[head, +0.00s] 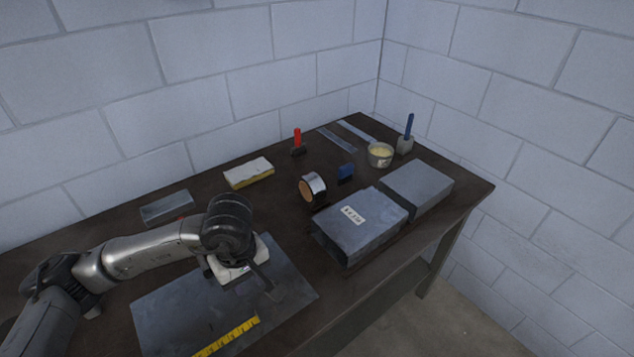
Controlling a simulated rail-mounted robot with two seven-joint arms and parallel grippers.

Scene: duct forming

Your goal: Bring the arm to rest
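My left arm comes in from the left over the dark table (405,262). My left gripper (268,284) points down over the grey metal sheet (165,312), close to its surface. Its fingers are partly hidden by the white gripper body, so their opening cannot be made out, and I cannot tell whether they touch the sheet. I see nothing clearly held in it. My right gripper is not in view.
A yellow ruler strip (228,336) lies on the sheet. Rightward are a labelled grey duct piece (360,228), another grey block (418,187) and a tape roll (313,188). Behind stand a yellow-white pad (248,172), red-handled tool (297,140), tub (380,155), brush cup (405,144) and metal box (167,207).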

